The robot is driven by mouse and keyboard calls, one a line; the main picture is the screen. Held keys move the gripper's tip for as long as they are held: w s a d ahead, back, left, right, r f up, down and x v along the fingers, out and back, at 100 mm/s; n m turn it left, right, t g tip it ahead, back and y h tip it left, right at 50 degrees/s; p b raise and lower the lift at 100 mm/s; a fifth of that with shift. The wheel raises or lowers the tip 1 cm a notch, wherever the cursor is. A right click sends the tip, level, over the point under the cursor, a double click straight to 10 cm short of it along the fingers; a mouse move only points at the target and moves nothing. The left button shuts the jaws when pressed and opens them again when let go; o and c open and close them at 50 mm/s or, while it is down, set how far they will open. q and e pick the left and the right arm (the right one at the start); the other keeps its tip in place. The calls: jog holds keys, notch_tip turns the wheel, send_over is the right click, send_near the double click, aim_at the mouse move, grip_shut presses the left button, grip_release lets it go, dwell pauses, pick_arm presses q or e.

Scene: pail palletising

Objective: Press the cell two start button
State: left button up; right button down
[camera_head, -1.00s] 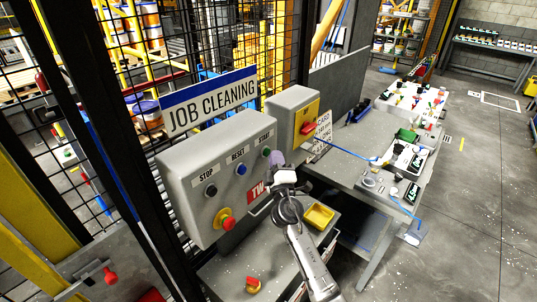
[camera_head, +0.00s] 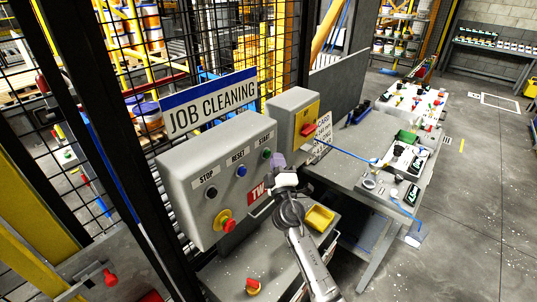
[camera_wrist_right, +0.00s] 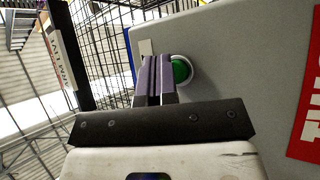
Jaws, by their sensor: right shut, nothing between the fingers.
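A grey control box (camera_head: 190,171) carries a green button (camera_head: 267,154) under a START label, a blue RESET button, a black STOP button and a red emergency knob. A red label on it reads "TW", the rest hidden by my arm. My right gripper (camera_head: 276,160) is shut and empty, with its fingertips just beside the green button. In the right wrist view, the closed fingers (camera_wrist_right: 155,78) point toward the box face and cover the left edge of the green button (camera_wrist_right: 181,70). I cannot tell whether they touch it. My left gripper is not in view.
A second grey box with a yellow plate and red switch (camera_head: 309,129) is close to the right. Below are a yellow tray (camera_head: 319,218) and a red knob (camera_head: 253,286). A JOB CLEANING sign (camera_head: 211,101) stands above the box, with mesh fence behind. A cluttered bench is at right.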

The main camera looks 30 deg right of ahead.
jog(key=shift+s+d, duration=0.1)
jog(key=shift+s, duration=0.35)
jog(key=s+p, duration=0.1)
jog(key=s, duration=0.1)
jog(key=s+d+p, duration=0.1)
jog(key=s, duration=0.2)
jog(key=shift+d, duration=0.2)
jog(key=shift+w, duration=0.1)
dwell(0.5)
dwell(0.3)
